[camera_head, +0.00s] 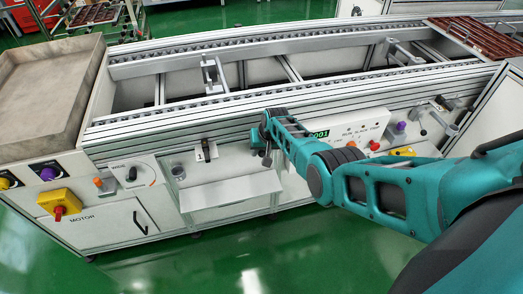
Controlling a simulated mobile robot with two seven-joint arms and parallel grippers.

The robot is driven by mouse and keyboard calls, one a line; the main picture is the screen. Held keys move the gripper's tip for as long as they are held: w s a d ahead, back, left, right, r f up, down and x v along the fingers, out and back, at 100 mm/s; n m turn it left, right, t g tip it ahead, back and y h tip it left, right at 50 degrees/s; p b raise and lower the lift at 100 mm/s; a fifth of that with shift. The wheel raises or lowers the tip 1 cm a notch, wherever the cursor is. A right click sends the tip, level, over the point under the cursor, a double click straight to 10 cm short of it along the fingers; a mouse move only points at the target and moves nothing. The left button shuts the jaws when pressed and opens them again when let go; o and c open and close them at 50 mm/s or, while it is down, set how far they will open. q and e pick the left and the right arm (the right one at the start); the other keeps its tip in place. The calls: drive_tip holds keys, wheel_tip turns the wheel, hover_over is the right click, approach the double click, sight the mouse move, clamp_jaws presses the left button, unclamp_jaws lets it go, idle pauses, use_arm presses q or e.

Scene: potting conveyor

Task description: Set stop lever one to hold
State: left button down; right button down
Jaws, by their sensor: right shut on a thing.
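My right gripper (262,137) is at the front panel of the conveyor, left of the green display. It is shut on what looks like a lever with a dark end (266,161); the fingers and wrist hide most of it, so its setting cannot be read. A small dark switch on a plate marked 1 (206,149) is left of the gripper and apart from it. My left gripper is not in view.
Another lever (424,131) is at the panel's right. A white shelf (232,190) juts out below my gripper. A dial box (135,172) and yellow motor switch (60,203) are at left. A grey tray (92,62) stands at upper left. Green floor in front is clear.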

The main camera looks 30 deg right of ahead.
drive_tip(key=c, duration=0.9)
unclamp_jaws()
drive_tip(key=shift+s+r+p, duration=0.1)
drive_tip(key=shift+r+p, duration=0.35)
drive_tip(key=shift+p, duration=0.05)
drive_tip(key=p+v, duration=0.3)
drive_tip(key=v, duration=0.2)
drive_tip(key=shift+s+r, duration=0.15)
drive_tip(key=shift+r, duration=0.05)
drive_tip(key=shift+v, duration=3.2)
drive_tip(key=shift+s+f, duration=0.1)
